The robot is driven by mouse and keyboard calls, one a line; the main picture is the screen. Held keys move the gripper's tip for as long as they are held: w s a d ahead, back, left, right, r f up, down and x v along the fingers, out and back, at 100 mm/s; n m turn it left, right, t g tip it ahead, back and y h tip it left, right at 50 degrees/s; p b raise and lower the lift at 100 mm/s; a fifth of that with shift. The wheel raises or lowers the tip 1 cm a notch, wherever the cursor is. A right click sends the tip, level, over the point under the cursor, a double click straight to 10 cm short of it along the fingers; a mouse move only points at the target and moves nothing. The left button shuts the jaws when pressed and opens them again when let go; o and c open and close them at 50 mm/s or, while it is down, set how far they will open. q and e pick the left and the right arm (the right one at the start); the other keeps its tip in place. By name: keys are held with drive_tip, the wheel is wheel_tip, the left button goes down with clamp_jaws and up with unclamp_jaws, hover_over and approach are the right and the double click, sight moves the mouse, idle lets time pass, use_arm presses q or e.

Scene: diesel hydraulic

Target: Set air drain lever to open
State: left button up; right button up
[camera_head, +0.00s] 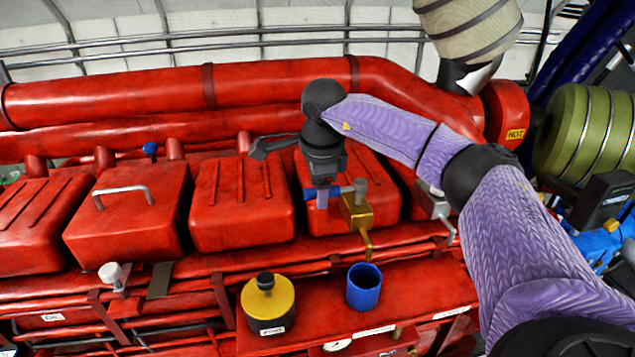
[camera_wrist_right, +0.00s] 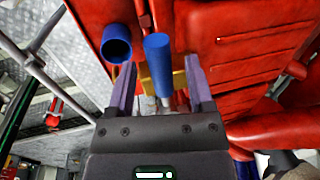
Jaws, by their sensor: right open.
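The lever with a blue handle (camera_head: 336,191) sticks out sideways to the left from a grey stem on a brass valve (camera_head: 356,213). My right gripper (camera_head: 322,198) points down over the handle, its purple fingers around it. In the right wrist view the blue handle (camera_wrist_right: 158,62) lies between the two open fingers of the right gripper (camera_wrist_right: 160,88), with gaps on both sides. The brass body (camera_wrist_right: 180,80) is partly hidden behind the handle and a finger. I cannot tell whether this is the air drain lever. My left gripper is not in view.
A blue open cup (camera_head: 364,288) and a yellow-topped container (camera_head: 267,303) stand on the red ledge in front of the valve. Red engine covers (camera_head: 240,205) surround the gripper. Thick red pipes (camera_head: 280,86) run behind. A silver valve (camera_head: 432,202) sits to the right.

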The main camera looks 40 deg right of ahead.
clamp_jaws()
idle(0.3)
idle(1.1)
